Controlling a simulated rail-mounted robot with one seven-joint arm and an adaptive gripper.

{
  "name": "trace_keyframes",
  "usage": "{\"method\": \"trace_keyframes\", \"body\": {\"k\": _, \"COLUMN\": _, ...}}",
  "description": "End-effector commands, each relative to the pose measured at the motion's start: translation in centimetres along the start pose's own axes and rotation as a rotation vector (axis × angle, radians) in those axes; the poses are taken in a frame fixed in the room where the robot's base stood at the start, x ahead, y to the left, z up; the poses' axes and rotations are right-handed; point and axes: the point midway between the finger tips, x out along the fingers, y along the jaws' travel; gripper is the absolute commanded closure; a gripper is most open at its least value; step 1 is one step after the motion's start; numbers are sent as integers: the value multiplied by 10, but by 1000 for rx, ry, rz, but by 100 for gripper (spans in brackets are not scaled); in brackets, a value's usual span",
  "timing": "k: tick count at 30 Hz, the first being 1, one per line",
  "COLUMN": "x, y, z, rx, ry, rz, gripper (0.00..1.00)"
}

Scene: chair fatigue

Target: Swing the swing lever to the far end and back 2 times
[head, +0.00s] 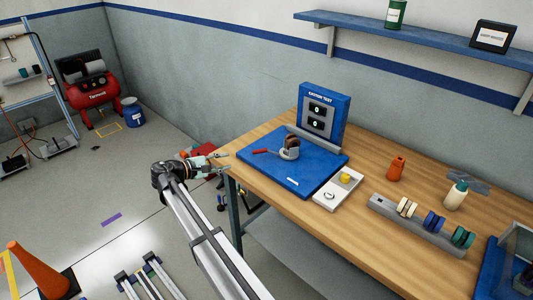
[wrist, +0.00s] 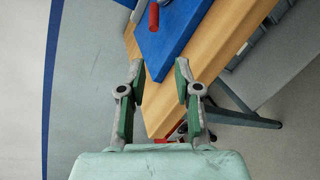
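The swing lever (head: 260,151) has a red handle and points left from the castor wheel (head: 291,146) in its grey holder on the blue test base (head: 300,182). The blue castor test panel (head: 322,115) stands behind it, with two small displays that seem to read 0. My gripper (head: 227,162) is open and empty at the table's left edge, left of the handle and apart from it. In the wrist view, my gripper (wrist: 160,68) has its fingers spread, with the red handle (wrist: 154,16) beyond them at the top edge. The rest of the lever is out of that view.
A white control box (head: 338,188) with a yellow button lies right of the base. An orange bottle (head: 396,168), a rack of coloured wheels (head: 420,228) and a cream bottle (head: 456,194) stand farther right. The wooden table's edge (wrist: 165,120) lies beneath my fingers.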

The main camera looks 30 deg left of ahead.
Motion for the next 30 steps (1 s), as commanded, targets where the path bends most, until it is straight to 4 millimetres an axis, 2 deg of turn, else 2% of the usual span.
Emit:
{"method": "trace_keyframes", "body": {"k": 3, "x": 5, "y": 10, "z": 11, "rx": 41, "ry": -45, "rz": 6, "gripper": 67}}
{"method": "trace_keyframes", "body": {"k": 8, "x": 20, "y": 11, "z": 13, "rx": 43, "ry": -49, "rz": 5, "gripper": 67}}
{"method": "trace_keyframes", "body": {"k": 30, "x": 154, "y": 12, "z": 19, "rx": 42, "ry": -47, "rz": 4, "gripper": 67}}
